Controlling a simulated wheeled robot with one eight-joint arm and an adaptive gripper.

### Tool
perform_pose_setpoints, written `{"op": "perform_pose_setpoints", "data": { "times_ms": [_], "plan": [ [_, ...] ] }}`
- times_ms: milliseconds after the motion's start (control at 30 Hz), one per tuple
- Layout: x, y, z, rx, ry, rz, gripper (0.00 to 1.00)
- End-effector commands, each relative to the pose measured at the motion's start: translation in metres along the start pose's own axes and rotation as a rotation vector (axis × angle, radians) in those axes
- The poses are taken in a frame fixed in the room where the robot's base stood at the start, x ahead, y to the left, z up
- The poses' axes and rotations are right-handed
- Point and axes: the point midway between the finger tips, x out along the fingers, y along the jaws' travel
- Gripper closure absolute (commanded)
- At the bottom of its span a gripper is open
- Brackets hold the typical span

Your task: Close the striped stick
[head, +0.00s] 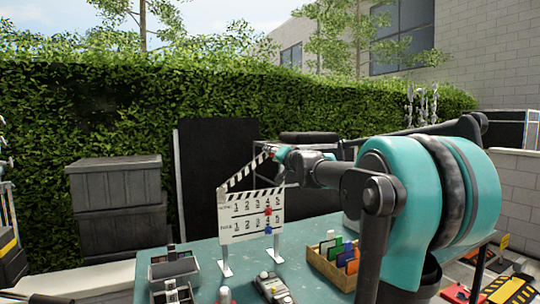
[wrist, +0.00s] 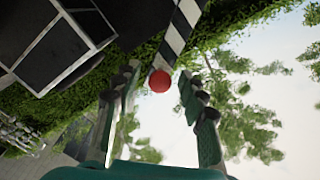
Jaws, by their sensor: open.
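The white clapperboard (head: 246,226) stands upright on two feet on the table, with rows of numbers and a red and a blue marker on its face. Its black-and-white striped stick (head: 243,175) is raised, slanting up to the right from the board's left end. My gripper (head: 270,152) is at the stick's upper end. In the wrist view the striped stick (wrist: 180,28) comes down from the top to a red ball (wrist: 160,81) at its end. The ball sits between the two spread fingers of my gripper (wrist: 160,70), with gaps visible on both sides.
The teal table (head: 205,250) also holds a wooden box (head: 320,266) of coloured cards at the right, a grey device (head: 272,288) in front and dark trays (head: 173,268) at the left. Dark cases (head: 115,185) and a hedge stand behind.

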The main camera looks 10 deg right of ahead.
Motion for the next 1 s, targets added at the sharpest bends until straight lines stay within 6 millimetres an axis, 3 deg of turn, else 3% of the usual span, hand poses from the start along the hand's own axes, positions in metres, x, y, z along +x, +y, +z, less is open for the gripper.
{"op": "perform_pose_setpoints", "data": {
  "times_ms": [200,567,900,1000],
  "plan": [
    [0.020,0.000,0.000,0.000,0.000,0.000,0.58],
    [0.023,0.000,0.000,0.000,0.000,0.000,0.59],
    [0.022,0.000,0.000,0.000,0.000,0.000,1.00],
    [0.022,0.000,0.000,0.000,0.000,0.000,1.00]
  ]
}}
